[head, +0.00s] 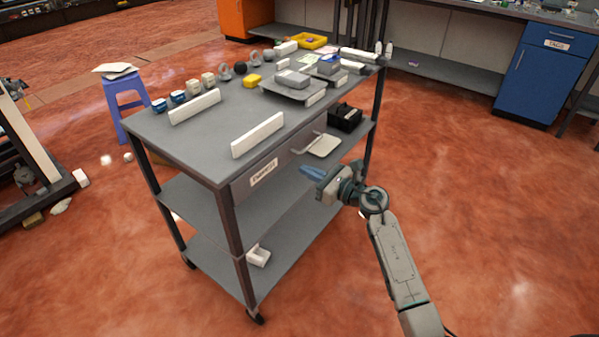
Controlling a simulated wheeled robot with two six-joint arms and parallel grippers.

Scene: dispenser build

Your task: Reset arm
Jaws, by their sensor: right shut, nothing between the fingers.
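My right arm comes in from the lower right. Its gripper (312,172) is shut and empty, pointing left in front of the right part of the grey cart (205,150). In the picture the gripper lies just below a pale flat piece beside the cart's drawer; I cannot tell whether it touches the cart. My left gripper is not in view.
The cart's labelled drawer (264,174) looks shut. A blue stool (124,92) and blue cabinet (545,75) stand nearby. The red floor at right is clear.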

